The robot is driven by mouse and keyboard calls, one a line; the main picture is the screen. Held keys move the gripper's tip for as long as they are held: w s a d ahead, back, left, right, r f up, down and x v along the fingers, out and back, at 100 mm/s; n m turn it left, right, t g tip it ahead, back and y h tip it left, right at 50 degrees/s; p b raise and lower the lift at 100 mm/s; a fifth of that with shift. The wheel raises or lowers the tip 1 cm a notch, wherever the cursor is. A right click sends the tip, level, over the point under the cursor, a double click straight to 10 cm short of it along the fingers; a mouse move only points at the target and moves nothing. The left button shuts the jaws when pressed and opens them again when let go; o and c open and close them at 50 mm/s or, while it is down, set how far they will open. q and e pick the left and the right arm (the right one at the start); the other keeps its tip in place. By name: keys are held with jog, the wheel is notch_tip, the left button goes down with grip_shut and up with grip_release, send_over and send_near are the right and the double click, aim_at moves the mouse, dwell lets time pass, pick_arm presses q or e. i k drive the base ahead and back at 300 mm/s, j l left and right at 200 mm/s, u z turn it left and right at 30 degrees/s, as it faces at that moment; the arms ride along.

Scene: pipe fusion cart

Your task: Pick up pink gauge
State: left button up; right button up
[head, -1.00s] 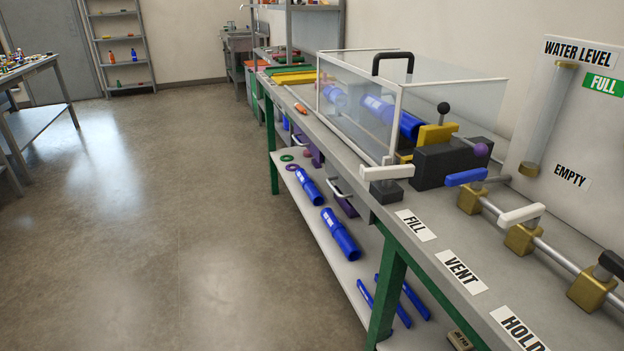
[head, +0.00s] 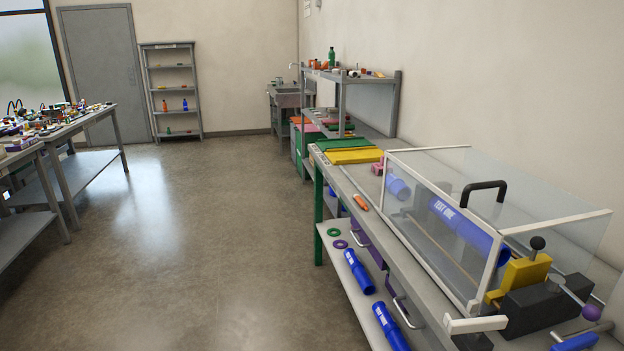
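A small pink object (head: 377,169) lies on the long bench, just right of the yellow strip and behind the clear box. It is partly covered and too small to tell whether it is the pink gauge. No other likely pink gauge shows clearly. Neither of my grippers is in the head view.
The long bench (head: 352,187) runs along the right with a clear test box (head: 450,170), an orange tool (head: 360,202) and blue pipes (head: 359,272) on its lower shelf. Cluttered tables (head: 75,128) stand at the left. The floor (head: 205,220) between is clear.

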aim_at(380, 166)
jog(key=i+j+u, duration=0.1)
jog(key=i+u, duration=0.15)
jog(key=i, duration=1.45)
jog(key=i+z, duration=0.4)
jog(key=i+j+z, duration=0.15)
jog(key=z, duration=0.25)
jog(key=i+j+z, duration=0.65)
jog(key=z, duration=0.15)
